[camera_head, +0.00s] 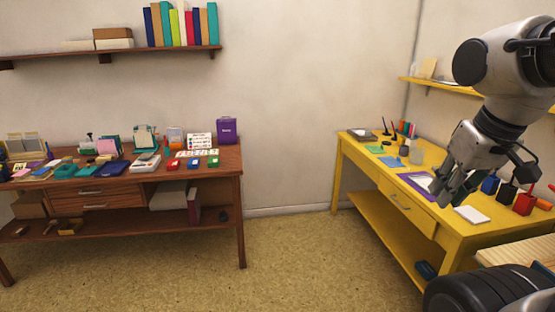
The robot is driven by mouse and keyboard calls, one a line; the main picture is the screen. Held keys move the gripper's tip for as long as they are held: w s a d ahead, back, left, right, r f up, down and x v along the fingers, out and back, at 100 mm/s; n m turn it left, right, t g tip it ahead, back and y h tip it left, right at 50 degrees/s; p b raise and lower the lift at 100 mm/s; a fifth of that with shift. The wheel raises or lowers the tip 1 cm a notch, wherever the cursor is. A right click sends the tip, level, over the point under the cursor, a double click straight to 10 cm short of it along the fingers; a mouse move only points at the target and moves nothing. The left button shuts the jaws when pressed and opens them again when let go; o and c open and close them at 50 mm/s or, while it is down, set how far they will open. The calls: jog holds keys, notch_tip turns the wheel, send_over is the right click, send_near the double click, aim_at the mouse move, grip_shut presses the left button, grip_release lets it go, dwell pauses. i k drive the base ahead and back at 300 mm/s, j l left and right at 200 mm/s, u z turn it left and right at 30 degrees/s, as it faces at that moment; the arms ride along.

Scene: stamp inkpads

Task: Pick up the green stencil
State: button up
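My gripper (449,197) points down over the near half of this desk, close to a purple-framed sheet (412,184). It is to the right of the green pieces and apart from them. Its fingers look spread, with nothing visible between them.
Blue, black and red inkpad-like bottles or stamps (524,202) stand right of my gripper. A white pad (471,214) lies at the front edge. A crowded brown desk (120,185) is at left; open floor lies between.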

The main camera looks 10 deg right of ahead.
aim_at(376, 149)
jog(key=i, duration=1)
jog(key=i+j+z, duration=0.15)
jog(key=i, duration=0.9)
jog(key=i+j+z, duration=0.15)
jog(key=i+z, duration=0.25)
jog(key=i+j+z, duration=0.4)
jog(key=i, duration=0.2)
jog(key=i+j+z, duration=0.45)
jog(key=l, duration=0.1)
